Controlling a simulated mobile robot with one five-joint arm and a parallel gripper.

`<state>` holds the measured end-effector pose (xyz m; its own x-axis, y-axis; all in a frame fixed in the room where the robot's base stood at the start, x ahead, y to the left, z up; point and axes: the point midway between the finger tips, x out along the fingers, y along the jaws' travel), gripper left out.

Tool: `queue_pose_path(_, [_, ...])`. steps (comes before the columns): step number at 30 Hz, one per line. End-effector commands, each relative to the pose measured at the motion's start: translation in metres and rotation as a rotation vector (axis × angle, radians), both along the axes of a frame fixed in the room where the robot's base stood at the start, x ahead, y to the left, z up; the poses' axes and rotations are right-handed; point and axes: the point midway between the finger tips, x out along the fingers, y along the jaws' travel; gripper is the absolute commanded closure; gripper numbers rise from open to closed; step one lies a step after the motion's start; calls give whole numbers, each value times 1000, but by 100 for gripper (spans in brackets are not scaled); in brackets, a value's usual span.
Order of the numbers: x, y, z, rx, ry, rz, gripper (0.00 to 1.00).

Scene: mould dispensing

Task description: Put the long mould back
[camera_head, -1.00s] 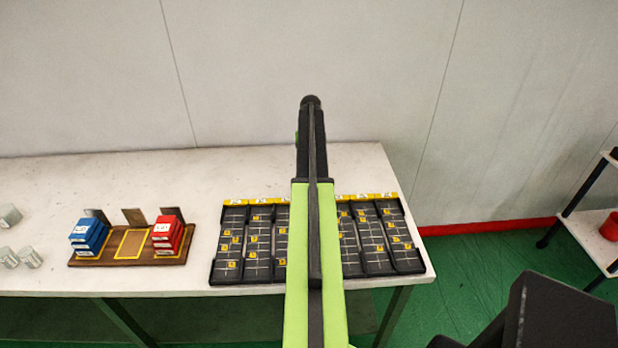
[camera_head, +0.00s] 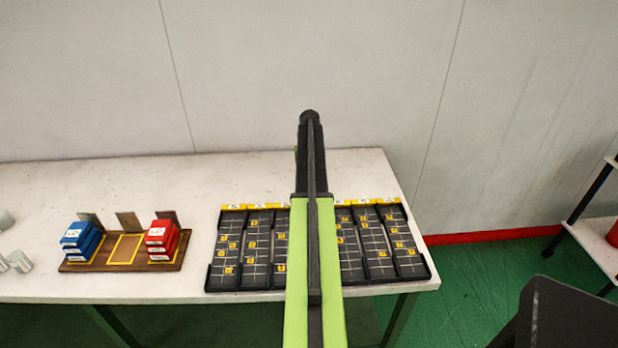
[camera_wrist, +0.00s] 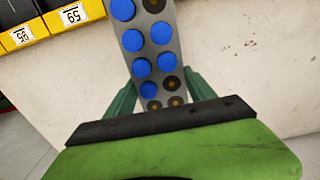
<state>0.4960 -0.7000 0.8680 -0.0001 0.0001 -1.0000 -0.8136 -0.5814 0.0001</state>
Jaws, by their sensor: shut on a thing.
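In the wrist view, a long grey mould (camera_wrist: 149,50) with blue round pieces and several dark round spots on its face sits between the green fingers of my gripper (camera_wrist: 160,97). The gripper is shut on its near end. The mould points away from the gripper, over a pale surface. In the head view my own green and black arm hides the gripper and the mould. A black tray block (camera_head: 238,284) with gridded lanes and yellow labels lies on the table behind and on both sides of the arm; its middle lanes are hidden.
A wooden rack (camera_head: 170,266) on the white table (camera_head: 190,186) holds blue boxes (camera_head: 80,240) and red boxes (camera_head: 163,239), with an empty middle slot. Metal cylinders (camera_head: 20,262) stand at far left. A shelf (camera_head: 597,236) stands at right. Yellow labelled fronts (camera_wrist: 68,17) show upper left in the wrist view.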

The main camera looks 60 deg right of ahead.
Motion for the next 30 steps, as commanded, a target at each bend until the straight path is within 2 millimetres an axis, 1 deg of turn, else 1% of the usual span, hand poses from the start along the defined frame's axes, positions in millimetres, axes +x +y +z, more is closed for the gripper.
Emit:
queue_pose_path(5, [0,0,-7,0,0,0,100])
queue_pose_path(8, [0,0,-5,0,0,0,100])
queue_pose_path(9, [0,0,-5,0,0,0,33])
queue_pose_path(13, [0,0,-5,0,0,-1,16])
queue_pose_path(23, [-1,0,-4,0,0,-1,15])
queue_pose_path(26, [-1,0,2,0,0,-1,15])
queue_pose_path(30, [-1,0,21,0,0,-1,15])
